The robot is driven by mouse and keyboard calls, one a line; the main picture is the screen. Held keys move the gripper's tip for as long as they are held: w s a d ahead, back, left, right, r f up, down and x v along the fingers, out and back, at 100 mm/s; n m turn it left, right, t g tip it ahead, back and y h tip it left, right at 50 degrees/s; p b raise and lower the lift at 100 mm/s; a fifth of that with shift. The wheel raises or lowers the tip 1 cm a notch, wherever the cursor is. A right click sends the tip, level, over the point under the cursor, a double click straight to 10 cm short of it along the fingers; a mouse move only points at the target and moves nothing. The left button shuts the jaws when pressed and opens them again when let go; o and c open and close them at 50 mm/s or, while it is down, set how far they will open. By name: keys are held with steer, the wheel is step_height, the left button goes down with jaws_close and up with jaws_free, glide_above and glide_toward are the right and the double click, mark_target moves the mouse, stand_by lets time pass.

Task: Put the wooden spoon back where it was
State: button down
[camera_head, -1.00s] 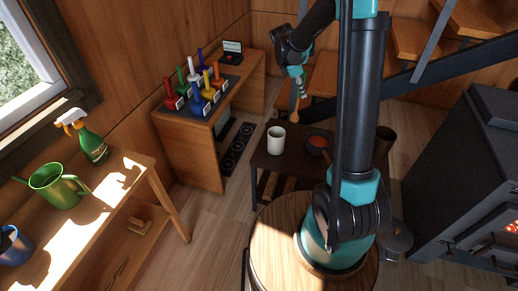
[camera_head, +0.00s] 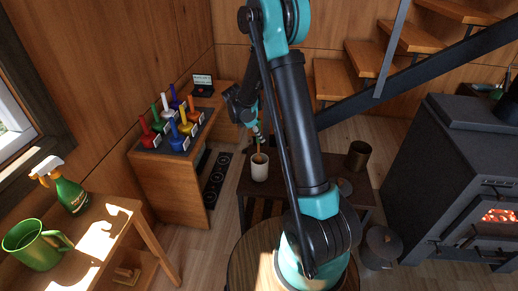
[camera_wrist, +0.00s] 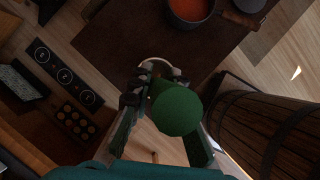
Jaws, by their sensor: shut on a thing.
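My gripper (camera_head: 257,137) is shut on the wooden spoon (camera_head: 259,156) and holds it roughly upright, bowl end down, over the white mug (camera_head: 260,172). The spoon's lower end overlaps the mug's mouth; how far it is inside is unclear. In the wrist view a round green end (camera_wrist: 178,112), apparently the top of the spoon's handle, is close to the camera between the fingers (camera_wrist: 150,95). It hides most of the spoon. The white mug's rim (camera_wrist: 157,61) shows just beyond the fingers.
The mug stands on a dark low table (camera_head: 245,187). A pot of red food (camera_wrist: 188,12) is near it, hidden by my arm in the head view. A brown metal cup (camera_head: 357,155) stands at the table's right. A stove (camera_head: 450,170) is farther right.

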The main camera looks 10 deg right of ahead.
steer(key=shift+f, duration=3.3)
steer(key=c, duration=1.4)
jaws_free()
steer(key=shift+f, duration=0.1)
steer(key=shift+c, duration=0.2)
